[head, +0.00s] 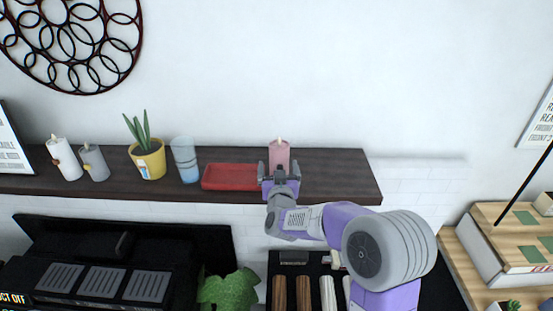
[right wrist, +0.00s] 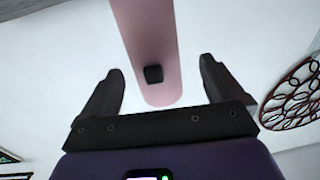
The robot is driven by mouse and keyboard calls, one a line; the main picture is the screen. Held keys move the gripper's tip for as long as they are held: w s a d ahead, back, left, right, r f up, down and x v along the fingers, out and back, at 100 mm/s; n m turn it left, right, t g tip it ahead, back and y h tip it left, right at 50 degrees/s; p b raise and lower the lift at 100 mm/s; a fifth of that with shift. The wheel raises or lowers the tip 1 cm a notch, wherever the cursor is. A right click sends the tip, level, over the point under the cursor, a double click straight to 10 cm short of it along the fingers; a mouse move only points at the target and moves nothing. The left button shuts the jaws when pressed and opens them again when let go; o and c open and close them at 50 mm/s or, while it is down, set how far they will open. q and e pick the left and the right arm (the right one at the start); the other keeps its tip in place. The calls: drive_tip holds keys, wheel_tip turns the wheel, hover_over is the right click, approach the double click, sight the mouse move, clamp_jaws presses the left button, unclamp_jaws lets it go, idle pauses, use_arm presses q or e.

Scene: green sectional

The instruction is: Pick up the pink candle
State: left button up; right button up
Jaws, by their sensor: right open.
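The pink candle (head: 279,154) stands upright on the dark wooden shelf (head: 335,175), near its right end. My right gripper (head: 279,174) is at the candle's front side in the head view, and its wrist hides the candle's lower part. In the right wrist view the candle (right wrist: 148,45) shows as a long pink cylinder with a small dark patch. It lies between the two spread fingers of the right gripper (right wrist: 160,85), with a gap on each side. The fingers are open and do not grip it. My left gripper is not in view.
A red tray (head: 230,177) sits just left of the candle. Further left are a glass (head: 185,160), a yellow plant pot (head: 149,162), a grey candle (head: 94,163) and a white candle (head: 64,159). The shelf right of the candle is clear.

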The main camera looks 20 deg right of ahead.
drive_tip(key=shift+w+d, duration=0.1)
drive_tip(key=shift+d, duration=0.15)
drive_tip(key=shift+w+d+p, duration=0.25)
drive_tip(key=shift+p, duration=0.1)
drive_tip(key=x, duration=0.2)
drive_tip(key=p+x, duration=0.1)
drive_tip(key=x, duration=0.1)
drive_tip(key=shift+f, duration=0.4)
drive_tip(key=shift+s+r, duration=0.1)
drive_tip(key=c, duration=0.6)
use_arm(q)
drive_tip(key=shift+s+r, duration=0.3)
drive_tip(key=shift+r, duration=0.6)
use_arm(e)
drive_tip(key=c, duration=0.5)
